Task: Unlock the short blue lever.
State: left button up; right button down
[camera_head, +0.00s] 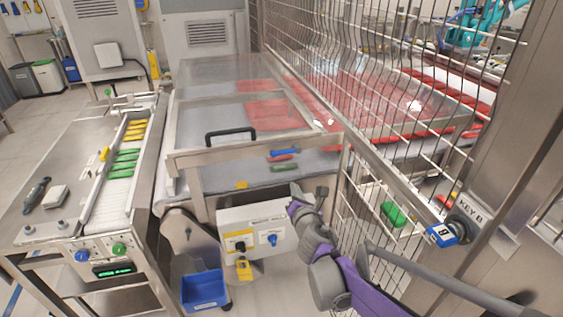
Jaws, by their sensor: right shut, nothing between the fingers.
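A white control box (257,215) stands below the guarded table. On its front is a short blue lever or knob (272,240), small in this view. Left of it is a yellow plate with a dark switch (239,243), and a yellow padlock-like piece (244,270) hangs below that. My right gripper (308,194), on a grey and purple arm, is shut and empty. It shows above and to the right of the blue lever, apart from it in the picture. A blue key tag (441,235) marked B is at the post labelled KEY B. My left gripper is out of view.
A wire fence (380,130) runs along the right, beside a steel post (500,140). A conveyor (122,180) with yellow and green pieces stands at left. A black handle (231,134) is on the clear guard.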

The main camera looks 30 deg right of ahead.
aim_at(285, 151)
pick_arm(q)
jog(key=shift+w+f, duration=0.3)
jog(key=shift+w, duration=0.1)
pick_arm(e)
jog(key=w+n, duration=0.1)
jog(key=n, duration=0.1)
jog(key=w+f+n+y, duration=0.1)
jog(key=n, duration=0.2)
jog(key=w+d+n+t, duration=0.1)
jog(key=w+n, duration=0.1)
jog(key=shift+w+f+n+y, duration=0.1)
jog(key=shift+f+n+y, duration=0.2)
jog(key=shift+f, duration=0.1)
jog(key=x, duration=1)
jog(key=shift+w+d, duration=0.1)
jog(key=shift+w, duration=0.15)
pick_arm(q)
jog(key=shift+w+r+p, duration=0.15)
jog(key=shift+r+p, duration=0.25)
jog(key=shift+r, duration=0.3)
pick_arm(e)
jog(key=r, duration=0.2)
jog(key=s+r, duration=0.1)
jog(key=r, duration=0.1)
jog(key=shift+s, duration=0.1)
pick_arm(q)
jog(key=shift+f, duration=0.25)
pick_arm(e)
jog(key=shift+a+r, duration=0.1)
jog(key=shift+a, duration=0.1)
